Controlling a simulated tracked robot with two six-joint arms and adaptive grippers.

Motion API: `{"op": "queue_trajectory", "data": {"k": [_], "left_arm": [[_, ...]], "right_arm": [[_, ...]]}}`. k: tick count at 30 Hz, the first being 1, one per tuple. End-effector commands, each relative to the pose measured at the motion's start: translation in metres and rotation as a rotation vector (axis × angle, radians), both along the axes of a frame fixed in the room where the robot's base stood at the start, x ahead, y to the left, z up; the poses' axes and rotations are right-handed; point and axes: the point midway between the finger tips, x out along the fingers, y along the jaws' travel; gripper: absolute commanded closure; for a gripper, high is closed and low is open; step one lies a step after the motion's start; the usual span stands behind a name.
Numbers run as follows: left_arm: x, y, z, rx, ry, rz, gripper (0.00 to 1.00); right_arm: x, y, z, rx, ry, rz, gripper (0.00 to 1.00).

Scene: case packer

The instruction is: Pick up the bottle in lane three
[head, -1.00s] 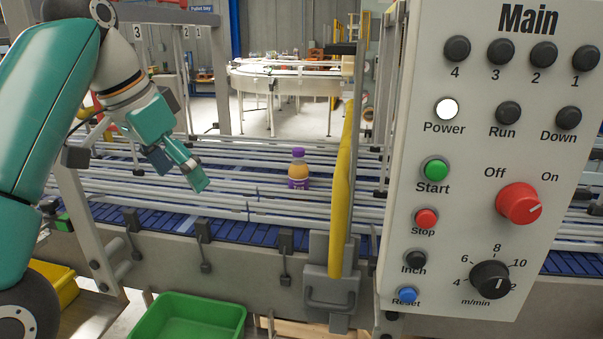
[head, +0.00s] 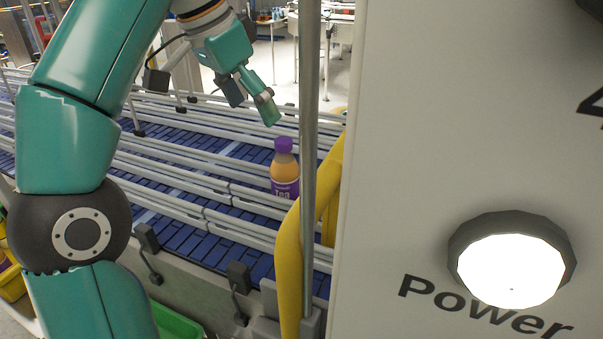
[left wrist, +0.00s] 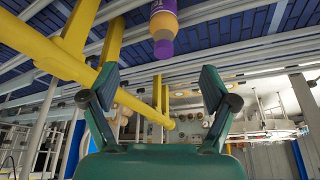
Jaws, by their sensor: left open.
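The bottle (head: 285,170) stands upright on the blue conveyor between the rails. It has a purple cap, an orange-brown body and a purple label reading "Tea". My left gripper (head: 268,108) is above and a little to the left of its cap in the head view, apart from it. In the left wrist view, the left gripper (left wrist: 152,88) is open and empty. The bottle (left wrist: 163,28) appears upside down beyond the fingertips there, near the top and between the finger lines. My right gripper is not in view.
A grey post (head: 309,150) and a yellow guard bar (head: 290,270) stand just right of the bottle. The control panel (head: 430,150) fills the right side, its Power lamp (head: 511,270) lit. White rails (head: 150,165) run along both sides of the lanes. A green bin (head: 178,322) sits below.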

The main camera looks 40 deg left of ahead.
Motion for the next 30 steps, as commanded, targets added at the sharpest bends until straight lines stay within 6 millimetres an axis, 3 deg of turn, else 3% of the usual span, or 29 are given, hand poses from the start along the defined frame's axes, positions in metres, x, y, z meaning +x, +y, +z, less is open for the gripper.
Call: {"op": "queue_trajectory", "data": {"k": [8,21,30], "left_arm": [[0.013,-0.004,-0.024,-0.002,0.004,-0.011,0.14],[0.045,-0.01,-0.095,-0.002,0.005,-0.018,0.14],[0.052,-0.009,-0.112,-0.001,0.003,-0.018,0.14]], "right_arm": [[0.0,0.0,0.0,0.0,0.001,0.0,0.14],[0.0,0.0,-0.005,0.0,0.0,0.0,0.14],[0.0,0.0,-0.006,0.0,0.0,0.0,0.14]]}}
